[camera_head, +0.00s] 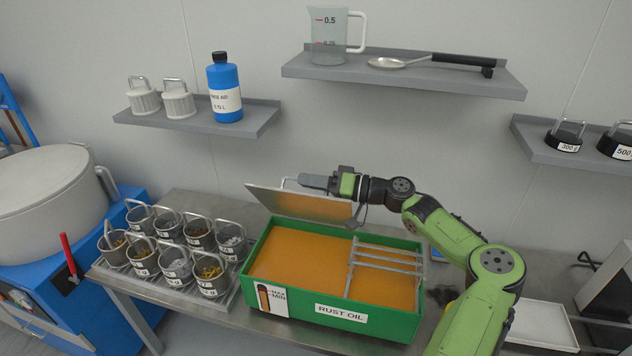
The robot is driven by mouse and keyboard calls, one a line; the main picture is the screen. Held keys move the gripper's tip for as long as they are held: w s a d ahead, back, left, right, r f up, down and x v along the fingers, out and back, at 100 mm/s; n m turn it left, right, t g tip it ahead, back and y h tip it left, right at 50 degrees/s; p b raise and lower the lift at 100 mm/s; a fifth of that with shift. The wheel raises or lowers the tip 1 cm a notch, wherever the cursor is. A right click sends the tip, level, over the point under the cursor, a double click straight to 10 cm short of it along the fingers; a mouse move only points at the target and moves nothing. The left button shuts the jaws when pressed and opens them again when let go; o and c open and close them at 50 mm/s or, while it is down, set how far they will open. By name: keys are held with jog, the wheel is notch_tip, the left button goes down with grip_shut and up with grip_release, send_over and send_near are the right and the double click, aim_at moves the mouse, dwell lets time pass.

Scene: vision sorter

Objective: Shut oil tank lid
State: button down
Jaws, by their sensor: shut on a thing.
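The green oil tank (388,333), labelled RUST OIL, stands on the metal table and is filled with orange-brown oil. Its grey metal lid (318,207) is raised and tilted over the tank's back left part, so the oil surface lies open to view. My gripper (300,182) is at the lid's upper edge, shut on the lid's handle (288,181). The fingertips are small and partly hidden against the handle. A metal rack of bars (388,262) spans the right part of the tank.
Several metal baskets of small parts (172,262) stand on a tray left of the tank. Wall shelves above hold a blue bottle (224,88), a measuring jug (329,38) and a ladle (425,61). A white tray (541,327) lies at the right.

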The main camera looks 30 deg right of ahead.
jog(key=s+a+f+n+b, duration=0.7)
jog(key=f+b, duration=0.3)
jog(key=b, duration=0.8)
jog(key=shift+s+a+f+n, duration=0.25)
jog(key=shift+a+f+n, duration=0.05)
jog(key=shift+a+n, duration=0.4)
jog(key=c, duration=1.2)
grip_release()
jog(key=shift+w+d, duration=0.1)
jog(key=shift+d, duration=0.05)
jog(key=shift+o, duration=0.2)
jog(key=p+v, duration=0.4)
jog(key=v, duration=1.1)
jog(key=shift+s, duration=0.35)
